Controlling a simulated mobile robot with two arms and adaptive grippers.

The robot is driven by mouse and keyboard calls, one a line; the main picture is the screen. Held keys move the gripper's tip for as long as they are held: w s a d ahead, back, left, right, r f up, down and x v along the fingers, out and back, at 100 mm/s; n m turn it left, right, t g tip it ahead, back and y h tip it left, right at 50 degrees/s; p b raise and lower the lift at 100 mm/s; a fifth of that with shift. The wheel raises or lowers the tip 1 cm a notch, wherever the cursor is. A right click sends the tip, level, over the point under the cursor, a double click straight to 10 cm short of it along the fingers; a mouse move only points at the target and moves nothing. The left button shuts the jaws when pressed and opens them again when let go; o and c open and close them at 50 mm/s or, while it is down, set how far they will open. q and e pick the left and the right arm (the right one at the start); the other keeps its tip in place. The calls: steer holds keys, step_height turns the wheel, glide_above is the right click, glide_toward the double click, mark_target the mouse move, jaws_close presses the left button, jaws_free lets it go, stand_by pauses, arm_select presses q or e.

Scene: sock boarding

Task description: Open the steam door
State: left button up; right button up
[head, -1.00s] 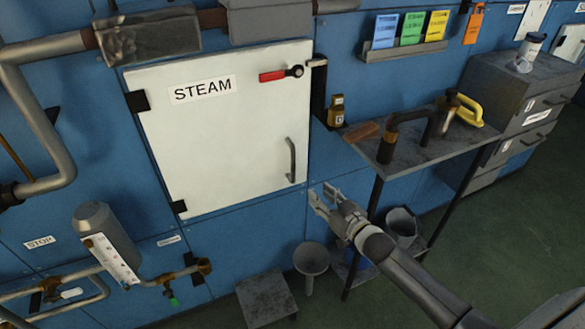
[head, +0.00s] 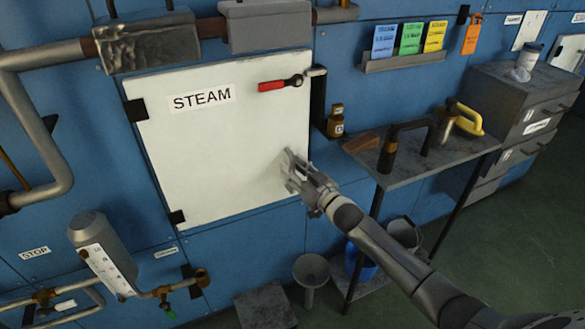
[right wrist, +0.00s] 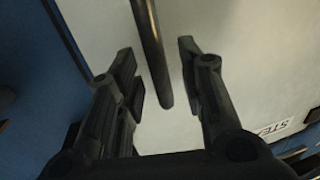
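The white steam door (head: 225,150), labelled STEAM, looks closed in the blue wall, with hinges on its left edge. A red-handled latch (head: 281,84) lies about level at its upper right. My right gripper (head: 288,168) is at the door's lower right and hides the door handle in the head view. In the right wrist view the dark bar handle (right wrist: 153,55) runs down between the two open fingers (right wrist: 160,85), with gaps on both sides. The door (right wrist: 225,40) fills the background there. My left gripper is not in view.
A grey side table (head: 425,160) with tools stands to the right, beside a drawer cabinet (head: 515,110). Below are a funnel (head: 311,270), a bucket (head: 404,234) and a low stool (head: 266,308). Pipes and a gauge cylinder (head: 100,255) are at left.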

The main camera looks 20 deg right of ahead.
steer(key=shift+w+a, duration=0.15)
steer(key=shift+w, duration=0.35)
jaws_close()
